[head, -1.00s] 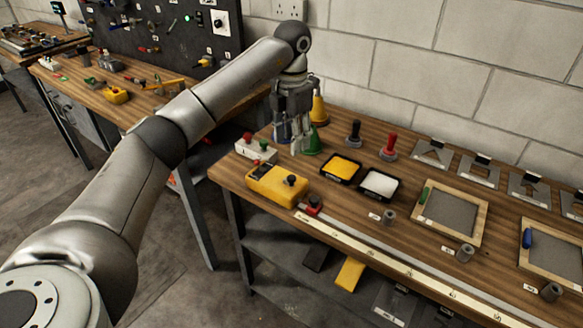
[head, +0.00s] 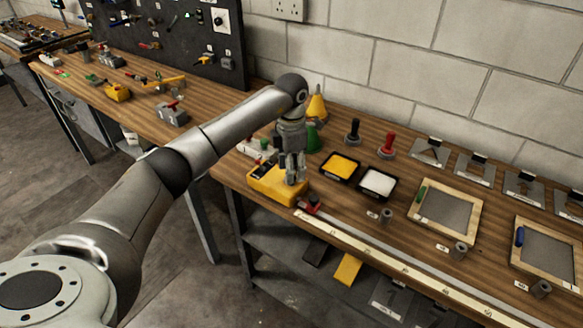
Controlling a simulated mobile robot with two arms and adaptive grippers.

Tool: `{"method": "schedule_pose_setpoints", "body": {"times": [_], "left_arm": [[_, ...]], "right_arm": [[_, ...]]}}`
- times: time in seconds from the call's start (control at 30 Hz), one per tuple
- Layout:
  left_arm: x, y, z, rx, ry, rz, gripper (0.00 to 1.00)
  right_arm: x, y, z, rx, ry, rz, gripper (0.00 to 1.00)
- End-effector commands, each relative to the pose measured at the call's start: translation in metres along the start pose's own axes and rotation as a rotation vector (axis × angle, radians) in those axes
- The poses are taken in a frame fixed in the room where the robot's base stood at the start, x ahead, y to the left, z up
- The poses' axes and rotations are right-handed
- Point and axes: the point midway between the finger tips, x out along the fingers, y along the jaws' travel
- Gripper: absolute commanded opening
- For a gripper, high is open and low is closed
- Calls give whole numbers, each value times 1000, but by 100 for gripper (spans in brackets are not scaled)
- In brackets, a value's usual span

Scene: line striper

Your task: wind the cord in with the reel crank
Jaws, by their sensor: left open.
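The yellow box-shaped reel (head: 268,186) sits at the left front corner of the near bench. My left gripper (head: 292,178) points down at the right end of the reel's top, its fingers open. The black crank knob on that end is hidden behind the fingers. I cannot tell whether the fingers touch it. A small dark block with a red top (head: 311,205) is just right of the reel, at the start of a long pale ruler strip (head: 400,262). I cannot make out the cord. My right gripper is not in view.
A yellow-filled tray (head: 340,167) and a white-filled tray (head: 377,184) lie right of my gripper. A green cone (head: 314,139) and a yellow cone (head: 317,104) stand behind it. Black (head: 352,132) and red (head: 387,146) handled tools and wood-framed screens (head: 446,212) are farther right.

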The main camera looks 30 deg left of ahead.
Motion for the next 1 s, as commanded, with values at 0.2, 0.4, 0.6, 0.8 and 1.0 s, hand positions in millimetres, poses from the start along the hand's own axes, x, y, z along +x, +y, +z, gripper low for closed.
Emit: {"method": "schedule_pose_setpoints", "body": {"times": [0.2,0.4,0.6,0.8,1.0], "left_arm": [[16,0,0,0,0,0,44],[17,0,0,0,-1,1,44],[17,0,0,0,-1,0,27],[17,0,0,0,-1,0,2],[18,1,1,-26,-1,1,0]], "right_arm": [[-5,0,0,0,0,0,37],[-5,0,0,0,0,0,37],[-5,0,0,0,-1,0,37],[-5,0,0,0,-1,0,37],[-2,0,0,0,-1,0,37]]}}
